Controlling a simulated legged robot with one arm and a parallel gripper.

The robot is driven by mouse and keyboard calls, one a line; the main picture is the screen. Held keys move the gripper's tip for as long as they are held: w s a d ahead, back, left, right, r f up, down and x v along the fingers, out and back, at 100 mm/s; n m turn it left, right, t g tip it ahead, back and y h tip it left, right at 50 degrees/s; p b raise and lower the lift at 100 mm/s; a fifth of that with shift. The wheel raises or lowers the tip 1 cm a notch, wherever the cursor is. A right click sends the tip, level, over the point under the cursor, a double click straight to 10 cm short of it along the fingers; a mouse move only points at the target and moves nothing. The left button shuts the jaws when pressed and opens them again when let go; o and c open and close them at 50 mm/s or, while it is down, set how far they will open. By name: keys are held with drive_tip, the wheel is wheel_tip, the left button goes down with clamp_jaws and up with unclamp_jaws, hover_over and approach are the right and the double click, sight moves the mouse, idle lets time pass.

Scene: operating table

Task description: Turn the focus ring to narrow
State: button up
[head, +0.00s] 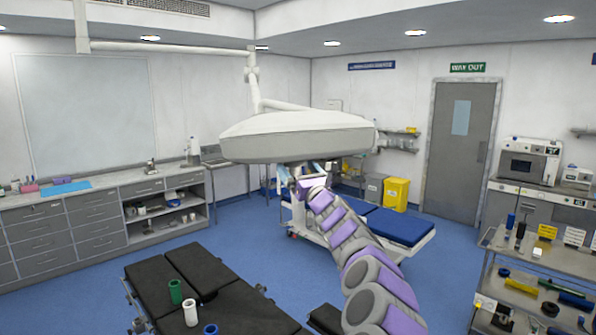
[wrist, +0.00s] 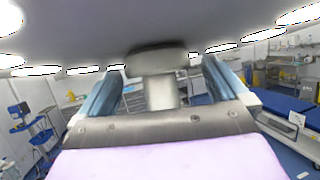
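The surgical lamp (head: 297,140) hangs from a ceiling arm, a wide white dome with a grey lower rim. Its grey underside (wrist: 70,35) fills the top of the wrist view. A dark grey round ring (wrist: 157,57) sits under it, with a lighter narrow stem (wrist: 161,91) below; I take this ring for the focus ring. My gripper (wrist: 163,66) points up beneath the lamp, its two blue fingers apart on either side of the ring and stem. Gaps show on both sides. In the head view my gripper (head: 300,174) is just under the lamp; the ring is hard to make out there. No setting marks are readable.
A blue-padded operating table (head: 399,226) stands behind my arm. A black padded table (head: 190,275) with small green, white and blue-rimmed cylinders is at front left. A metal trolley (head: 540,262) stands at right, grey cabinets (head: 90,225) at left.

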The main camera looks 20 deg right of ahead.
drive_tip(key=c, duration=1)
drive_tip(key=shift+a, duration=0.1)
